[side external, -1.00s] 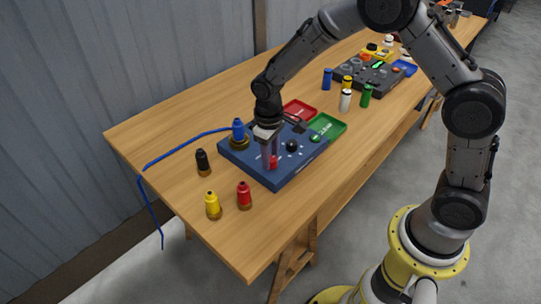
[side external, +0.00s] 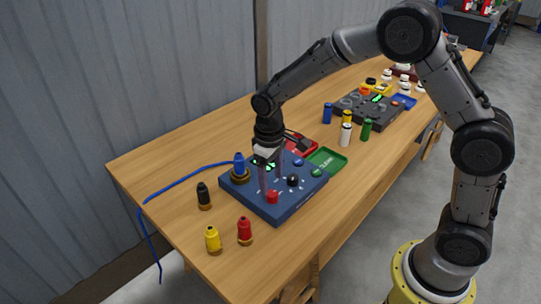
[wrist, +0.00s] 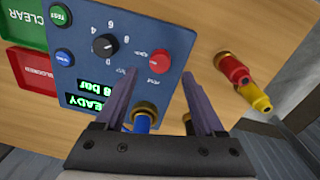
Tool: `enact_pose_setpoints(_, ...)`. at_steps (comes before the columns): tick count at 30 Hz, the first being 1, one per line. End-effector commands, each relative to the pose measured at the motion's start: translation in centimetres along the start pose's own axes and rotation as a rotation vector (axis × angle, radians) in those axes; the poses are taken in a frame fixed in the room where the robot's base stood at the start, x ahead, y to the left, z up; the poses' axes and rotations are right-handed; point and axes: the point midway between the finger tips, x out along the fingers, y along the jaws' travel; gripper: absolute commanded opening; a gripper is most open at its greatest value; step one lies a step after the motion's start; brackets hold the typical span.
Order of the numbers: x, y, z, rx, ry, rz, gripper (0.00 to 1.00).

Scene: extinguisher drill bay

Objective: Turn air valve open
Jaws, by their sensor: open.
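A blue control panel (side external: 245,202) lies on the wooden table. It carries a red knob (wrist: 160,62) near one edge, with small printed words beside it that I cannot read surely; it also shows in the side view (side external: 272,197). I take this knob to be the air valve. A larger black dial (wrist: 105,46) with numbers sits next to it. My gripper (wrist: 160,77) is open and empty. Its two fingers point down at the panel, one on each side of the red knob in the wrist view. I cannot tell whether they touch it.
A blue hose fitting (side external: 239,165) stands in a brass port on the panel. Black (side external: 204,195), yellow (side external: 213,238) and red (side external: 245,229) fittings stand nearby. A green tray (side external: 327,160) and red tray (side external: 303,143) lie behind. Panel screens glow green.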

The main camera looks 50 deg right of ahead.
Motion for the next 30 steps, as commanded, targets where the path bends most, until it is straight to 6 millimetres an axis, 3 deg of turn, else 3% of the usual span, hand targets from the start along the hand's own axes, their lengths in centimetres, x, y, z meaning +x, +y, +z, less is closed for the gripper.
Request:
enact_pose_setpoints(6,-4.9,0.0,-0.1,0.000,0.005,0.000,0.71)
enact_pose_setpoints(12,-7.8,0.0,-0.1,0.000,0.003,-0.001,0.71)
enact_pose_setpoints(18,-8.9,0.0,0.0,0.000,0.001,-0.001,0.71)
enact_pose_setpoints(27,-8.9,0.1,0.0,0.002,0.000,-0.001,0.71)
enact_pose_setpoints(30,-10.1,0.4,0.0,0.011,0.029,0.000,0.71)
